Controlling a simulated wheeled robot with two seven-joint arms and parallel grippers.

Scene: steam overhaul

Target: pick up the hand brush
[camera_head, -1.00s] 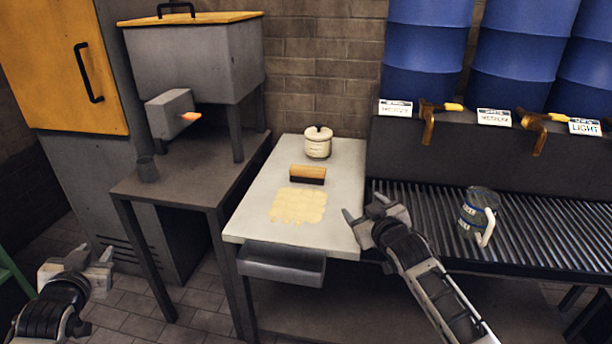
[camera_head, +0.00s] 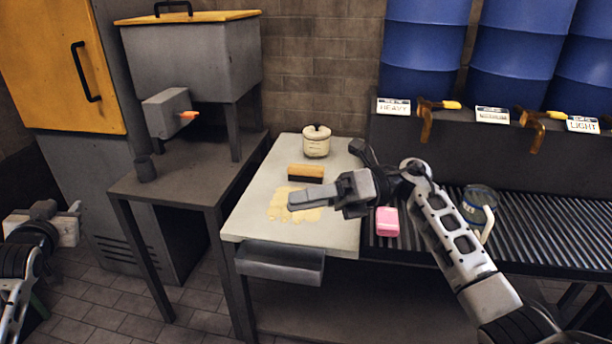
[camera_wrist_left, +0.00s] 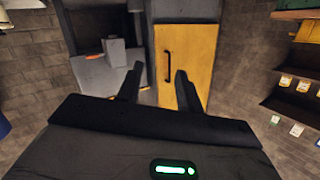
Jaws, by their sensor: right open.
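The hand brush (camera_head: 306,173) has a tan wooden back and dark bristles. It lies on the pale top of the small table, just behind a patch of cream-coloured powder or spill (camera_head: 285,208). My right gripper (camera_head: 312,206) is open and empty above the front right part of that patch, a little in front of the brush and apart from it. My left gripper (camera_head: 70,222) is at the far left, away from the table. In the left wrist view its fingers (camera_wrist_left: 159,70) stand apart with nothing between them.
A pink block (camera_head: 387,222) and a glass jug (camera_head: 477,203) are on the roller conveyor (camera_head: 545,225) at the right. A grey drawer or tray (camera_head: 280,264) hangs at the table's front.

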